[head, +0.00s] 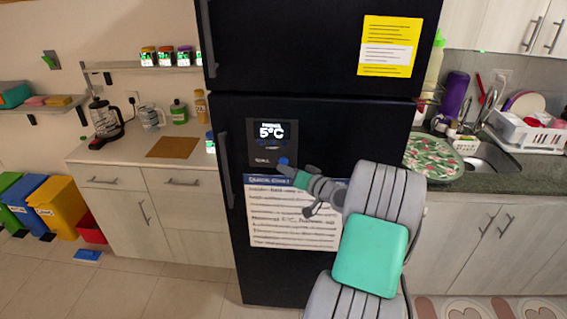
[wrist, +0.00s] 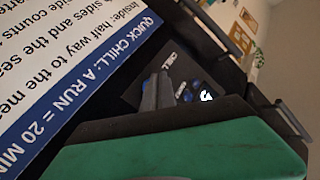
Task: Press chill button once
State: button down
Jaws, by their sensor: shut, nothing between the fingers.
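The black fridge (head: 318,120) stands in the middle of the head view. A dark control panel (head: 271,135) on its door shows "5°C", with a small label that seems to read "CHILL" low on its left. A round blue button (head: 283,161) sits at the panel's lower right. My gripper (head: 286,170) is shut and empty, its tip just below the button; I cannot tell whether it touches. In the wrist view, the shut fingers (wrist: 158,92) point at the panel (wrist: 182,68), and partly hide the button area beside the lit digits.
A white "Quick Chill" notice (head: 290,225) hangs on the door below the panel, behind my arm. A long fridge handle (head: 226,170) runs left of the panel. Counters with kitchen things stand on both sides.

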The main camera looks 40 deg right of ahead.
dwell(0.4)
jog(key=shift+w+d+b, duration=0.3)
jog(key=shift+b, duration=0.1)
jog(key=shift+w+d, duration=0.2)
jog(key=shift+w, duration=0.1)
dwell(0.6)
jog(key=shift+b, duration=0.3)
jog(key=shift+s+a, duration=0.5)
jog(key=shift+s, duration=0.1)
jog(key=s+a, duration=0.1)
jog(key=s, duration=0.1)
jog(key=s+a+b, duration=0.1)
jog(key=s+a, duration=0.1)
jog(key=shift+a, duration=0.1)
